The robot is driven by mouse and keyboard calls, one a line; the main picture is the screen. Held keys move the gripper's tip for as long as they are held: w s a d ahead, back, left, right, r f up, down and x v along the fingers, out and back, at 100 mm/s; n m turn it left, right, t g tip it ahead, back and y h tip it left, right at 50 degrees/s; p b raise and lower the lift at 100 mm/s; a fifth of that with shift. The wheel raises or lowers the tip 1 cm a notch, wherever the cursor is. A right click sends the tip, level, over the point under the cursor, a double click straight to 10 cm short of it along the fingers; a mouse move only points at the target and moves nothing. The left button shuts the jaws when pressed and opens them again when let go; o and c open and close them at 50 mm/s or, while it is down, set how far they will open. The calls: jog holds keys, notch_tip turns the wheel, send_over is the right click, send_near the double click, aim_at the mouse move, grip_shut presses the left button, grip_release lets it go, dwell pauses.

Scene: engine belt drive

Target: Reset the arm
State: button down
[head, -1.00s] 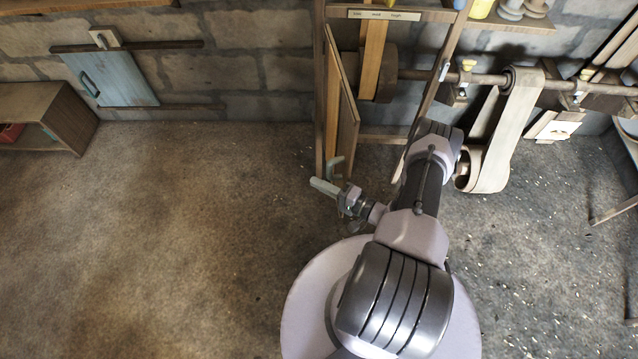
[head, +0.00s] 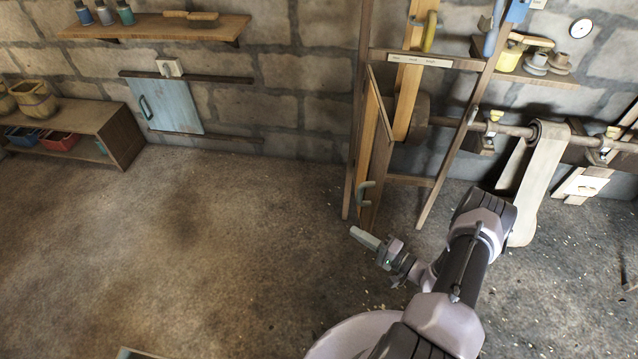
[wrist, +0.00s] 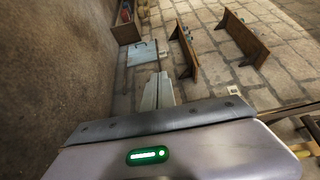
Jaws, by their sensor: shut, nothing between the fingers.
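My gripper (head: 364,238) is at the end of my folded arm, above the floor in front of the wooden belt-drive frame (head: 361,120). Its fingers are together with nothing between them, and they point up and left in the head view. In the wrist view the closed fingers (wrist: 158,90) point toward the wall with the pale blue panel (wrist: 142,53). The gripper looks apart from the frame and its hook-like handle (head: 364,192).
A belt (head: 540,180) hangs from a shaft (head: 470,126) at right. The blue panel (head: 165,106) is on the wall, beside a low cabinet (head: 122,140) with bins. A shelf (head: 220,27) is above. The floor (head: 150,260) at left is largely clear.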

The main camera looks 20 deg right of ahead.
jog(key=w+a+r+n+g+y, duration=0.15)
jog(key=a+r+n+g, duration=0.4)
jog(key=r, duration=0.65)
jog(key=w+a+r+n+g+y, duration=0.1)
jog(key=a+r+n+g+y, duration=0.1)
jog(key=a+r+g, duration=0.85)
jog(key=s+a+r+t+h, duration=0.3)
jog(key=s+r+h, duration=0.2)
jog(key=s+r, duration=0.4)
jog(key=s+a+r+t+h, duration=0.2)
jog(key=s+a+r+h, duration=0.2)
jog(key=s+r, duration=0.5)
jog(key=shift+r+n+t+h, duration=0.35)
jog(key=shift+r+t, duration=0.05)
jog(key=shift+r, duration=0.05)
